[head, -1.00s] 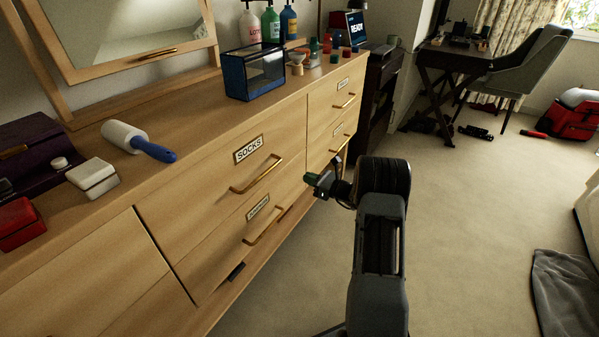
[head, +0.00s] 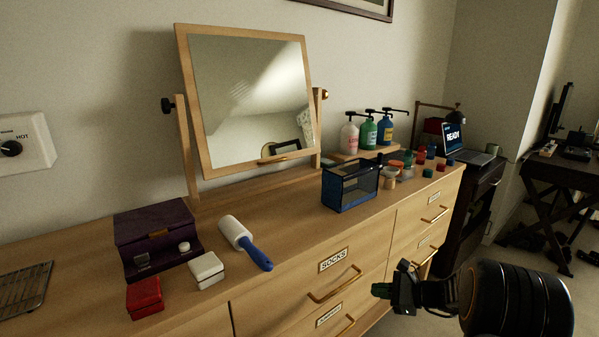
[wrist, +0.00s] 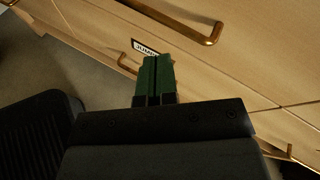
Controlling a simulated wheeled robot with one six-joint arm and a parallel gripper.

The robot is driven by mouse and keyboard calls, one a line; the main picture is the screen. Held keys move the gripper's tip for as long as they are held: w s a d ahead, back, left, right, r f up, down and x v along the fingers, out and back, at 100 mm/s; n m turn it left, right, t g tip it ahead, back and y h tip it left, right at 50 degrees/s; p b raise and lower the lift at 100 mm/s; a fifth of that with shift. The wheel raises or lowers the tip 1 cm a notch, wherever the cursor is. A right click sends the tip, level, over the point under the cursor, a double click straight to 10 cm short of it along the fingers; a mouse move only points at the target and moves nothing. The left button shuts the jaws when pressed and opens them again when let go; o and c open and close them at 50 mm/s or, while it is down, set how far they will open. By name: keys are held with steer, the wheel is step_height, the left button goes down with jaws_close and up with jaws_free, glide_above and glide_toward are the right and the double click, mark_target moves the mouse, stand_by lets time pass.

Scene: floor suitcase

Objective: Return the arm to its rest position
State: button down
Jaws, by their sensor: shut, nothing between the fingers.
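My gripper (head: 392,289) shows at the lower right of the head view, in front of the dresser's drawer fronts, with its green fingertips pointing left. In the wrist view its two green fingers (wrist: 154,80) lie together, shut with nothing between them. Behind them are a drawer label and a brass handle (wrist: 185,22). The fingers look apart from the handle, but the exact gap cannot be told. My dark arm link (head: 515,300) fills the lower right corner of the head view.
The wooden dresser (head: 290,240) carries a mirror (head: 250,95), a lint roller (head: 244,241), a purple box (head: 155,235), a blue mesh bin (head: 350,186) and several bottles. Its drawers look closed, with handles (head: 335,284) sticking out. A dark cabinet (head: 482,195) stands to the right.

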steer(key=s+a+r+n+g+h+p, duration=0.2)
steer(key=s+a+r+n+g+p, duration=0.15)
steer(key=s+r+n+p, duration=0.35)
steer(key=s+a+r+n+g+h+p, duration=0.2)
steer(key=s+a+r, duration=0.25)
steer(key=r, duration=0.55)
steer(key=s+d+r+n+t+h+p, duration=0.1)
steer(key=s+r+n+t+h+p, duration=0.1)
steer(key=s+r+n+h+p, duration=0.6)
step_height(320, 180, up, 5)
steer(key=s+n+p, duration=0.2)
steer(key=n+p, duration=0.1)
steer(key=shift+s+d+r, duration=0.15)
steer(key=shift+d, duration=0.05)
